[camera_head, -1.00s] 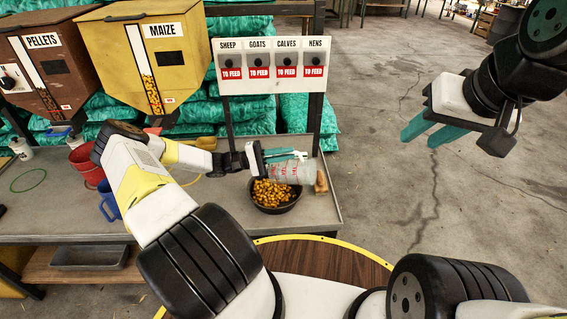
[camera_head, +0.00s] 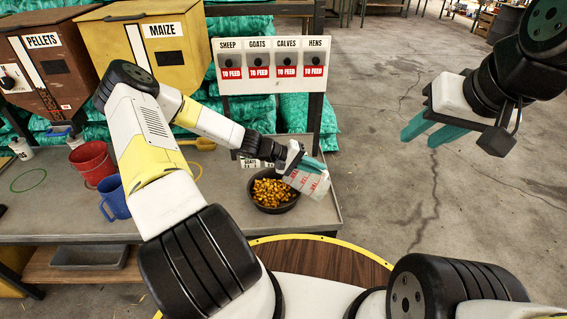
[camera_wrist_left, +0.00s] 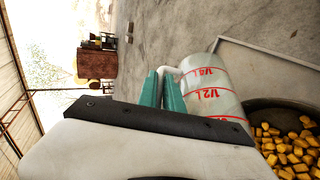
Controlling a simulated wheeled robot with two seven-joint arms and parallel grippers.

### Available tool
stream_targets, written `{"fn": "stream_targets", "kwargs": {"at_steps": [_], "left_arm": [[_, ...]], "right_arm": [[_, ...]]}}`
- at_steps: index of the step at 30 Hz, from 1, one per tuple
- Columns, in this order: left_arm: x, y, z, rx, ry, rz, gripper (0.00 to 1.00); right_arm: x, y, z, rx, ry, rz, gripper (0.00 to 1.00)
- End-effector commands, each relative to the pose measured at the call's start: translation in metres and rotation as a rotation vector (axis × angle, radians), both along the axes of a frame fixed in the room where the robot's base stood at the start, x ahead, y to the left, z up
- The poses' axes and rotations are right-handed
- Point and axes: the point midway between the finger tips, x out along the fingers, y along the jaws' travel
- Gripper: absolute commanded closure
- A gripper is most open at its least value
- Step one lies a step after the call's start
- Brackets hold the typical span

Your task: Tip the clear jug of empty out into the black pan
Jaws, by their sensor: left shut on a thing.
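The clear jug (camera_head: 307,181) with red measure marks is held tilted over the right side of the black pan (camera_head: 262,204). My left gripper (camera_head: 308,164) is shut on the jug's handle. The pan stands on the bench and holds yellow maize pieces (camera_head: 271,191). In the left wrist view the jug (camera_wrist_left: 215,103) shows red 1/4 L and 1/2 L marks, and no contents show through its wall. The pan's dark rim (camera_wrist_left: 262,107) is beside it. My right gripper (camera_head: 430,125) is open and empty, well off to the right above the floor.
A red bucket (camera_head: 92,163) and a blue jug (camera_head: 114,198) stand left on the bench (camera_head: 60,226). The pellets hopper (camera_head: 42,65), the maize hopper (camera_head: 146,61) and the sign board (camera_head: 273,66) rise behind. The bench ends just right of the pan.

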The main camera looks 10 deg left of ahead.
Motion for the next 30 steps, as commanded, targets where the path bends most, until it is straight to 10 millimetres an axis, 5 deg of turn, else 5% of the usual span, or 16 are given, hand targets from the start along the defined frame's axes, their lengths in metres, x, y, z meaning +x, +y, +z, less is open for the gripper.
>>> {"fn": "stream_targets", "kwargs": {"at_steps": [12,30], "left_arm": [[-0.005,-0.029,-0.008,0.373,-0.053,-0.009,1.00],[-0.008,-0.055,-0.024,0.652,-0.088,-0.008,1.00]], "right_arm": [[0.000,0.000,0.000,0.000,0.000,0.000,0.64],[0.000,0.000,0.000,0.000,0.000,0.000,0.64]]}}
